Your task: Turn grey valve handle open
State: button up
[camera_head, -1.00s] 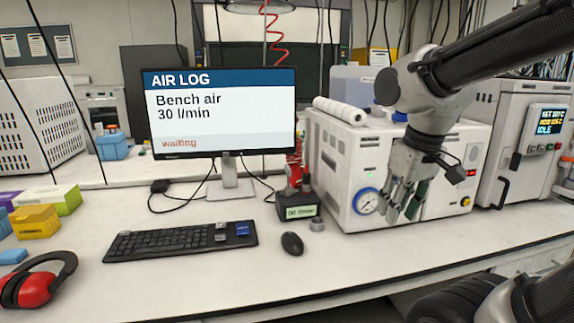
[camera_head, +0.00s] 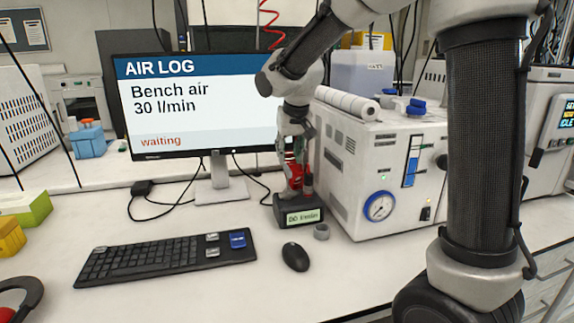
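I cannot make out a grey valve handle for sure. A small red fitting (camera_head: 294,178) stands on a black block (camera_head: 300,204) with a pale green label, between the monitor and a white cabinet. My gripper (camera_head: 297,165) points down right at the red fitting and partly covers it. Its fingers are small and dark here, and I cannot tell whether they are open, shut or touching the fitting. A small grey ring-shaped piece (camera_head: 321,232) lies on the bench beside the block.
The white cabinet (camera_head: 345,160) with a blue-rimmed gauge (camera_head: 380,206) stands close to the right of my gripper. The monitor (camera_head: 190,100) reads "waiting" and stands just left. A keyboard (camera_head: 165,258) and a mouse (camera_head: 295,256) lie in front. The bench front is mostly clear.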

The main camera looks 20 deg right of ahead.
aim_at(288, 167)
jog(key=x, duration=0.5)
jog(key=shift+f, duration=0.1)
jog(key=shift+s, duration=0.1)
jog(key=shift+c, duration=0.5)
grip_shut()
